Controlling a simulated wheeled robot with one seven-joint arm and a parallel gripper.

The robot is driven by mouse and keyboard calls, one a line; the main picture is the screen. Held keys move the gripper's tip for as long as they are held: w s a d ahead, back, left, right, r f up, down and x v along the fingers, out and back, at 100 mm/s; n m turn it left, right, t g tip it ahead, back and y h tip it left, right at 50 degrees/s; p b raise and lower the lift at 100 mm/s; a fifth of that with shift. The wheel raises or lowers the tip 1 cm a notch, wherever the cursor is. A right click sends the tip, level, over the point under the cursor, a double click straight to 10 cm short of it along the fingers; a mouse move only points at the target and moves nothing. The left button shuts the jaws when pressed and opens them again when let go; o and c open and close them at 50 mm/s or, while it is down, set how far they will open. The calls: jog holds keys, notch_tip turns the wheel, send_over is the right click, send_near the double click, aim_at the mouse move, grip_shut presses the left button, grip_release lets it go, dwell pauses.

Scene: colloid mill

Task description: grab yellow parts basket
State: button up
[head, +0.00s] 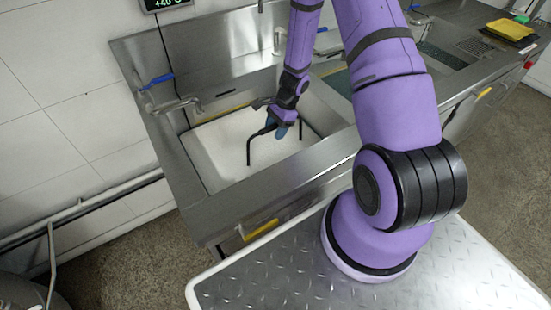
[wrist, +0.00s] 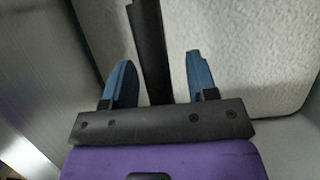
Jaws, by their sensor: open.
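My gripper (head: 282,130) is low inside the left basin in the head view, over a white, rough surface (head: 215,150). A bent black bar (head: 248,152), like a handle, rises from that surface by the gripper. In the wrist view my gripper (wrist: 158,58) has its two blue fingers apart, and the black bar (wrist: 149,40) runs between them. I cannot tell whether either finger touches it. A thin yellow strip (head: 228,112) shows along the back of the white surface. No whole yellow basket shows in the basin, and I cannot tell whether the bar belongs to one.
The steel basin rim (head: 200,220) surrounds the gripper. A tap (head: 178,104) with a blue lever stands at the left. A flat yellow item (head: 510,29) lies on the far right counter. A metal tread-plate top (head: 450,270) is in front.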

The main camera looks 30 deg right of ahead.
jog(key=shift+c, duration=0.5)
grip_shut()
